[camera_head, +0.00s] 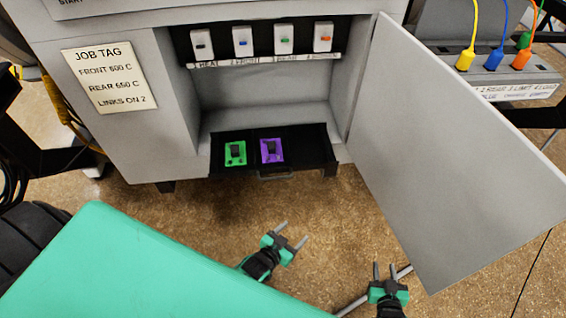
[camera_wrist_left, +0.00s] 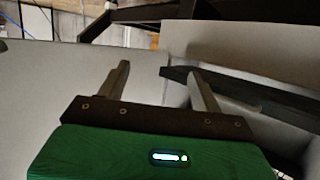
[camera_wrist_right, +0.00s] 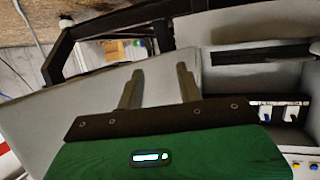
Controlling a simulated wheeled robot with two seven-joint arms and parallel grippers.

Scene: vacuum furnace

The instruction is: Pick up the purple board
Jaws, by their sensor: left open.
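The grey cabinet door (camera_head: 450,150) stands open on the right. Several switches (camera_head: 240,40) line the compartment's top. A job tag (camera_head: 109,78) is on the left panel. Coloured plugs (camera_head: 494,58) sit at the upper right. Open floor lies before the drawer.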

